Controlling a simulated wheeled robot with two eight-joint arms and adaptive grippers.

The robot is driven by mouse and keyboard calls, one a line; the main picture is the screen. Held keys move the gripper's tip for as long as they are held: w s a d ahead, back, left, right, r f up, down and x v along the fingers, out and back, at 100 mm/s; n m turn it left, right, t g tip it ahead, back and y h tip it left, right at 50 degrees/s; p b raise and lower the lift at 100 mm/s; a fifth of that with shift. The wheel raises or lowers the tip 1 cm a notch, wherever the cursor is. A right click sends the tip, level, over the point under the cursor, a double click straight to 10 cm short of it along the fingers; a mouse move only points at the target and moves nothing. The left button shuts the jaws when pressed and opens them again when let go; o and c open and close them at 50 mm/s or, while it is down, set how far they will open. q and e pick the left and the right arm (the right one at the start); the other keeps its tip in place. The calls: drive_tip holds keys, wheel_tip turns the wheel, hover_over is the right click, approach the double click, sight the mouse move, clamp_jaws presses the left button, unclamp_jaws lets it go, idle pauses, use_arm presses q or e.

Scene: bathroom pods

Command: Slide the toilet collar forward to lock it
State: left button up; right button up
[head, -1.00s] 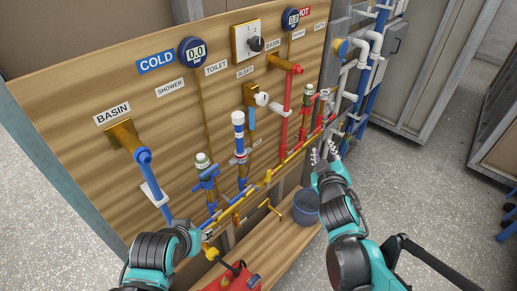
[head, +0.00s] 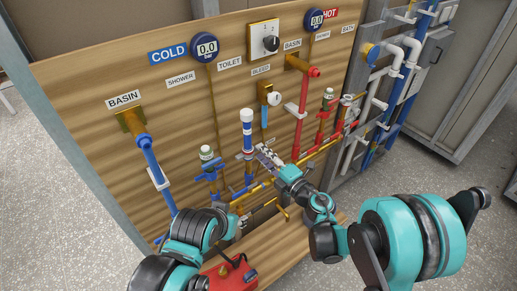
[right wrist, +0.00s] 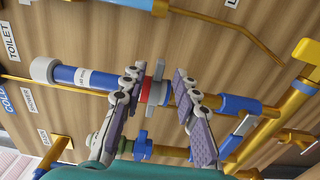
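The toilet pipe stands below the TOILET label, a blue tube (head: 248,135) with a white cap. It lies sideways in the right wrist view (right wrist: 85,78). Its collar, a grey ring with a blue tab (right wrist: 157,85), sits beside a red band on the pipe. My right gripper (head: 266,156) is at the pipe's lower part. In the right wrist view its padded fingers (right wrist: 158,90) are apart, one on each side of the collar along the pipe, with a gap visible around it. My left gripper (head: 237,224) is low by the yellow pipe; its fingers are too small to read.
Blue valve pipe (head: 208,165) stands left of the toilet pipe, and red pipes (head: 300,110) to its right. A yellow pipe (head: 320,153) runs across below. A red box (head: 230,275) sits on the wooden ledge (head: 290,250).

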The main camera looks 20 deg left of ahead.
drive_tip(key=x, duration=0.4)
drive_tip(key=shift+w, duration=0.1)
drive_tip(key=shift+d, duration=0.1)
clamp_jaws()
drive_tip(key=shift+w+r, duration=0.1)
drive_tip(key=shift+r, duration=0.7)
unclamp_jaws()
drive_tip(key=shift+r, duration=0.1)
